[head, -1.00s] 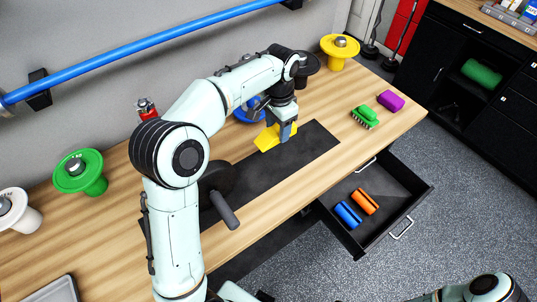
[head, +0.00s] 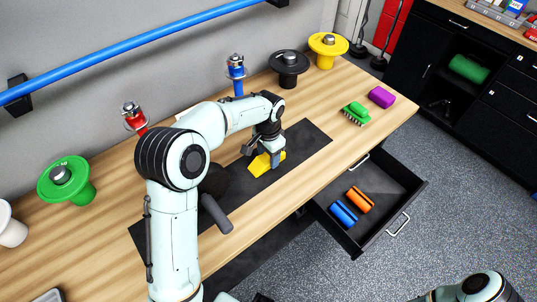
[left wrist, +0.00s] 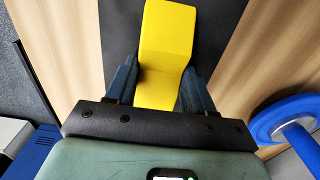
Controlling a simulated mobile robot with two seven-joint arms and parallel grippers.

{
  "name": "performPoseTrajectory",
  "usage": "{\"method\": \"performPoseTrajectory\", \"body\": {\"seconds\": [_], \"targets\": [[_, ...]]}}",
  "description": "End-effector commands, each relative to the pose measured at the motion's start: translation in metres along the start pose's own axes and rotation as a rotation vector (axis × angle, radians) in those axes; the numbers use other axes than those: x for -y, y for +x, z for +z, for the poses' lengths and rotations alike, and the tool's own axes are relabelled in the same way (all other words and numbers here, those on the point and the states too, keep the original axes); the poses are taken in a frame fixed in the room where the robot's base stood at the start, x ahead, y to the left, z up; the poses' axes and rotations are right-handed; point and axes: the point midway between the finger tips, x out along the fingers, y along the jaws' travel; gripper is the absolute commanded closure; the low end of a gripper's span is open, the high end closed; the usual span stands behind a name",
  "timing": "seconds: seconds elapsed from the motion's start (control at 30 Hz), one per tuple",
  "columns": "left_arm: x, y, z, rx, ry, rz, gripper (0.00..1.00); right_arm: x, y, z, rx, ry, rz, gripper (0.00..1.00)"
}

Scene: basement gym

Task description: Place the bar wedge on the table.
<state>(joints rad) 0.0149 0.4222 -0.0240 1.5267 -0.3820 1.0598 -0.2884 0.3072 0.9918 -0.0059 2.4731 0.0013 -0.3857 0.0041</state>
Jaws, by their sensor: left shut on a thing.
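The yellow bar wedge (head: 259,166) is over the dark mat on the wooden table (head: 305,108), near the mat's middle. My left gripper (head: 271,157) is shut on it, fingers pointing down. In the left wrist view the bent yellow wedge (left wrist: 166,40) sits between the two dark fingers, with the dark mat behind it. The wedge is at or just above the mat; I cannot tell whether it touches. My arm hides part of the table. My right gripper is not in view.
A dark disc with a grey handle (head: 217,214) sits near my left arm. Green (head: 66,183), black (head: 288,68) and yellow (head: 328,48) knob-topped stands line the back. A green brush (head: 356,112) and purple block (head: 382,97) lie right. An open drawer (head: 385,222) juts out in front.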

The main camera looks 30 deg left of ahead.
Motion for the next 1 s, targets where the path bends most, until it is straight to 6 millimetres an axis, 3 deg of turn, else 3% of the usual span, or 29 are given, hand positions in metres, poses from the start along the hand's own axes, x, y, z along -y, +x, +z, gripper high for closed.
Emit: {"method": "performPoseTrajectory", "body": {"seconds": [0.07, 0.1, 0.17, 0.57, 1.0], "targets": [[0.000, 0.000, 0.000, 0.000, 0.000, 0.001, 0.88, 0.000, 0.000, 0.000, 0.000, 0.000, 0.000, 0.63], [0.000, 0.000, 0.000, 0.001, 0.000, 0.001, 0.34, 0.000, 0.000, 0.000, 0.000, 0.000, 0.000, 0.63], [0.000, 0.000, 0.000, 0.001, 0.000, 0.001, 0.18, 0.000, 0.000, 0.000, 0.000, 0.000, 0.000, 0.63], [0.000, -0.009, -0.001, -0.001, 0.000, 0.000, 0.18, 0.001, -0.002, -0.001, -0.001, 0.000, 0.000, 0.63], [0.000, -0.097, -0.001, -0.004, 0.000, -0.001, 0.18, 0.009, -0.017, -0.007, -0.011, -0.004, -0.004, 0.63]]}}
